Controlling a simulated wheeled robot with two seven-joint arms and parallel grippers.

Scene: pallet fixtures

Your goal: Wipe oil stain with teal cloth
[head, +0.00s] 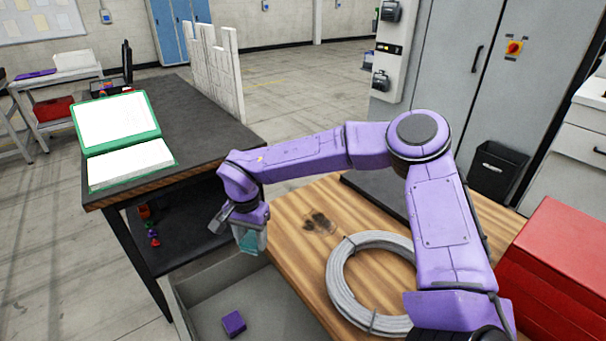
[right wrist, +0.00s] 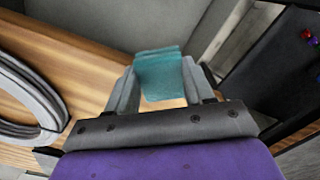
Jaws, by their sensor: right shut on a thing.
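The teal cloth (head: 249,241) hangs from my right gripper (head: 243,228), which is shut on it. In the right wrist view the cloth (right wrist: 159,76) sits between the two fingers of the gripper (right wrist: 160,88). The gripper is at the left edge of the wooden table (head: 292,222), near the grey bin. The dark oil stain (head: 319,222) is on the wooden table top, to the right of the gripper and apart from the cloth. The stain does not show in the right wrist view. My left gripper is not in view.
A coil of grey cable (head: 341,284) lies on the wooden table, right of the stain. A grey bin (head: 196,300) with a purple block (head: 234,323) stands at the table's left. A red box (head: 556,270) is at right. A dark workbench (head: 188,112) holds a green-edged binder (head: 92,149).

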